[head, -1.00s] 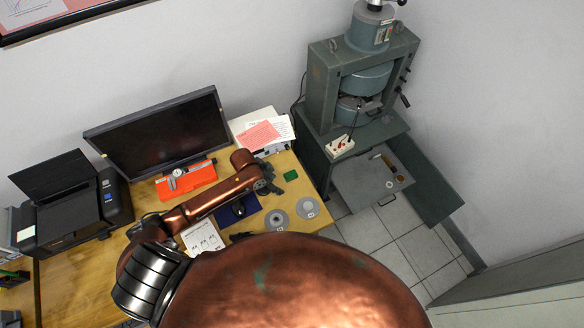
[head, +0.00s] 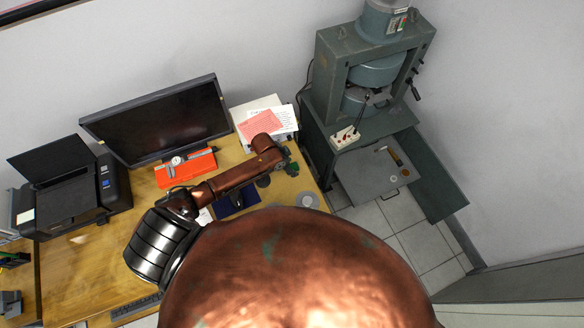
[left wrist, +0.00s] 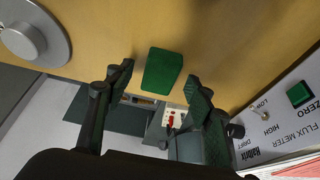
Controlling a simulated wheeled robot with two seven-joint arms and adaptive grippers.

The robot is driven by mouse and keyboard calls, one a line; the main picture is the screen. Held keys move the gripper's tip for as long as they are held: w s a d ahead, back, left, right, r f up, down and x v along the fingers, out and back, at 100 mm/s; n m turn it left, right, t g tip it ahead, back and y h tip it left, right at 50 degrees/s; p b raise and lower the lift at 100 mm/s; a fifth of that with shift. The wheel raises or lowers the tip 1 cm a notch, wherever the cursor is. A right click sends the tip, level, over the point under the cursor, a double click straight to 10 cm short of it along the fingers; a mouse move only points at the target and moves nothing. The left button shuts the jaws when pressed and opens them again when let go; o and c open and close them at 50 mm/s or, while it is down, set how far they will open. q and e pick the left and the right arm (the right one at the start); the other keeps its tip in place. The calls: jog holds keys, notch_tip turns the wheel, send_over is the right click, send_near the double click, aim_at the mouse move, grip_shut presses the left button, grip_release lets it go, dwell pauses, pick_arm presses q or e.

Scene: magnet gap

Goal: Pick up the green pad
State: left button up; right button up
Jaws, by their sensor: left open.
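The green pad (left wrist: 162,71) is a small block with rounded corners, lying on the wooden desk in the left wrist view. My left gripper (left wrist: 160,82) is open, with one dark finger on each side of the pad's near end. No contact between fingers and pad shows, and the gap in height is hard to judge. In the head view my left gripper (head: 288,162) is over the desk's right part, and the pad beneath it is hard to make out from the gripper. My right gripper is not in view.
A flux meter (left wrist: 285,120) stands close to one finger. A grey disc (left wrist: 35,32) lies on the other side. A monitor (head: 155,118), orange case (head: 186,168) and papers (head: 262,124) are on the desk (head: 75,265). A green press (head: 372,85) stands beyond its right edge.

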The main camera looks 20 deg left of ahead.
aim_at(295, 166)
pick_arm(q)
jog(key=shift+d+f, duration=0.1)
jog(key=shift+f, duration=0.05)
jog(key=c, duration=0.7)
jog(key=shift+c, duration=0.7)
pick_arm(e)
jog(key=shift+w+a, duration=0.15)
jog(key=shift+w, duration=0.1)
pick_arm(q)
jog(key=shift+w+r, duration=0.1)
jog(key=shift+r, duration=0.35)
notch_tip(295, 166, up, 3)
jog(key=shift+f, duration=0.2)
jog(key=s+a+r, duration=0.1)
jog(key=s+r, duration=0.8)
jog(key=s, duration=0.5)
jog(key=shift+r, duration=0.25)
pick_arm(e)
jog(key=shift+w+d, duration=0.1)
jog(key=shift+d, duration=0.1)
